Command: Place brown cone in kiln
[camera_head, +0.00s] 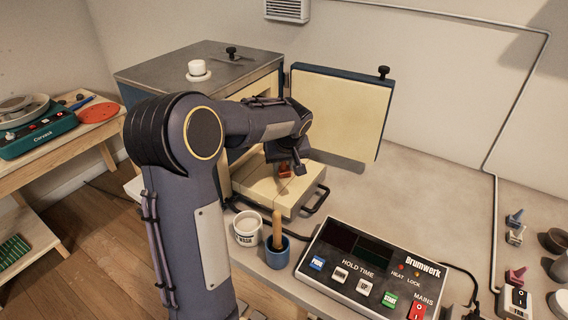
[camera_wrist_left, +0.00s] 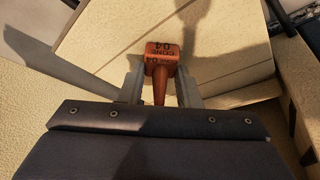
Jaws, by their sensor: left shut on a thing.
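The brown cone (camera_head: 285,171), an orange-brown piece marked "CONE 04", sits between the fingers of my left gripper (camera_head: 287,168). In the left wrist view the cone (camera_wrist_left: 162,52) shows its marked block end and a narrower stem between the two grey fingers (camera_wrist_left: 161,88). The gripper is shut on it, over the cream slab (camera_head: 290,190) in front of the kiln. Whether the cone touches the slab is unclear. The kiln (camera_head: 170,72) has a grey top, and its cream-lined door (camera_head: 335,112) stands open. My left arm hides much of the kiln's front and opening. My right gripper is out of view.
A white cup (camera_head: 247,230) and a blue cup (camera_head: 277,254) with a wooden-handled tool stand in front of the slab. A control box (camera_head: 368,272) lies to their right. Bench beyond the door is clear.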

